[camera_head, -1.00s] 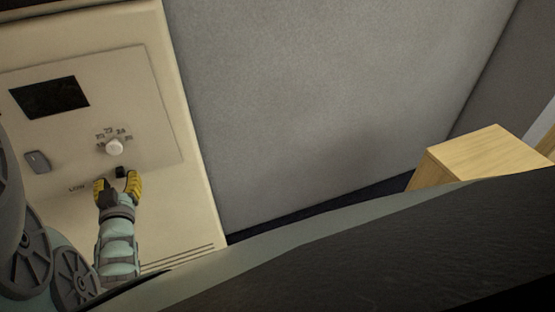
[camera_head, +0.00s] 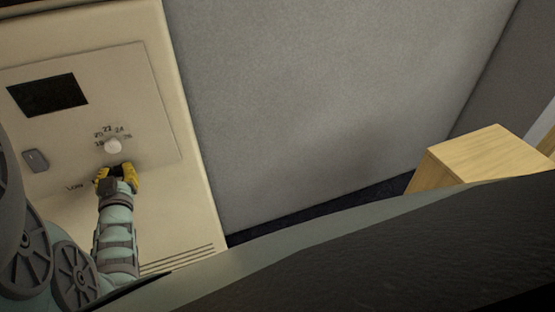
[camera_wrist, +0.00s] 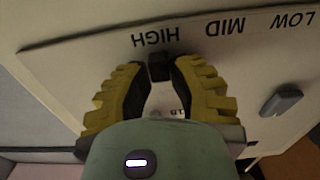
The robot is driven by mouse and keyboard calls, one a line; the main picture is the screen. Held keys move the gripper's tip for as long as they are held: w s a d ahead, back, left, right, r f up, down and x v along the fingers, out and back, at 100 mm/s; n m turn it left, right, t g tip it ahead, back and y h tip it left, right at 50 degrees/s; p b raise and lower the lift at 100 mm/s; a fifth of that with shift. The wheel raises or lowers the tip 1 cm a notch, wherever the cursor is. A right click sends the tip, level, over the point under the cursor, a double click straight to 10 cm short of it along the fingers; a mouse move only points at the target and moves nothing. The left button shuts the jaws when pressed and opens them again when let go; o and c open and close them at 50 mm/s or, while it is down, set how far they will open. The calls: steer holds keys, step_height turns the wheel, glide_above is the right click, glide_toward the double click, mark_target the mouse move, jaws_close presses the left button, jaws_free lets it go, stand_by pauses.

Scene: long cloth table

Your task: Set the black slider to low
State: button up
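The black slider (camera_wrist: 160,66) is at the HIGH label, which reads upside down in the wrist view; MID and LOW lie to the right of it there. My gripper (camera_wrist: 160,70) has its yellow fingers on both sides of the slider, with the tips drawn in against it. In the head view my gripper (camera_head: 117,174) is at the panel (camera_head: 150,130) just below the white dial, and its fingers mostly hide the slider. The LOW label (camera_head: 74,187) shows to the left of my gripper.
A white dial (camera_head: 112,146) with numbers sits just above my gripper. A dark display (camera_head: 48,95) and a grey switch (camera_head: 35,161) are on the panel's left; the switch (camera_wrist: 281,101) also shows in the wrist view. A wooden box (camera_head: 485,155) stands far right.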

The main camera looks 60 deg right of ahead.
mark_target(67, 180)
jaws_close()
steer(key=w+a, duration=0.2)
steer(key=a, duration=0.1)
steer(key=w+a, duration=0.2)
steer(key=a, duration=0.1)
steer(key=w+a, duration=0.2)
steer(key=a, duration=0.1)
steer(key=shift+w+a+f+b, duration=0.1)
steer(key=shift+w+f+b, duration=0.1)
steer(key=shift+b, duration=0.15)
steer(key=shift+w+a, duration=0.2)
steer(key=shift+a, duration=0.25)
steer(key=o, duration=0.6)
jaws_free()
steer(key=shift+w+a+r, duration=0.1)
steer(key=shift+r, duration=0.05)
steer(key=shift+a, duration=0.1)
